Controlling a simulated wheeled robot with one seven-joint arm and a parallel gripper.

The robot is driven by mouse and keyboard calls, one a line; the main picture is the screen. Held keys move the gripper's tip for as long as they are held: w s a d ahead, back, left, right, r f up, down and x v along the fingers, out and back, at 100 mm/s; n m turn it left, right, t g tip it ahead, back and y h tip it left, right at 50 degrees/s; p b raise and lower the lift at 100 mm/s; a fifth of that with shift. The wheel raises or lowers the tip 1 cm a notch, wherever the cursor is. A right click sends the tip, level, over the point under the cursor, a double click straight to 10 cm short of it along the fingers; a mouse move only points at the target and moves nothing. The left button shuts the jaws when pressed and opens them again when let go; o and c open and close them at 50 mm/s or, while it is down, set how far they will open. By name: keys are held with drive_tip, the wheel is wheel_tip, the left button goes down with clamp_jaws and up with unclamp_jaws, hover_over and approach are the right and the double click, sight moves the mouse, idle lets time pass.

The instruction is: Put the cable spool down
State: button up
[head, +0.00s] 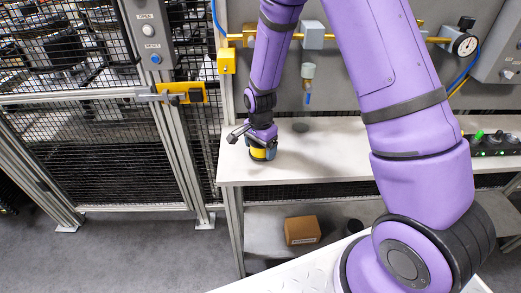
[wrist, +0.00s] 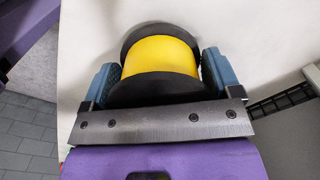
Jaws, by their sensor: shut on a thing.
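The cable spool (wrist: 160,56) has a yellow core between two black flanges. In the wrist view it sits between the two blue fingers of my gripper (wrist: 158,78), which is shut on it. In the head view my gripper (head: 262,150) points down at the left end of the upper bench surface (head: 340,158), with the yellow of the spool (head: 258,154) showing below the fingers. The spool is at or just above the bench surface; I cannot tell whether it touches. Part of it is hidden by my gripper.
A cardboard box (head: 302,230) and a dark round item (head: 354,226) are on the lower shelf. Dark parts with a green one (head: 490,142) stand at the bench's right. A mesh fence (head: 90,150) is at the left. The bench middle is mostly clear.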

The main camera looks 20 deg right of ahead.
drive_tip(key=shift+f, duration=0.65)
drive_tip(key=shift+f, duration=0.1)
drive_tip(key=o, duration=0.9)
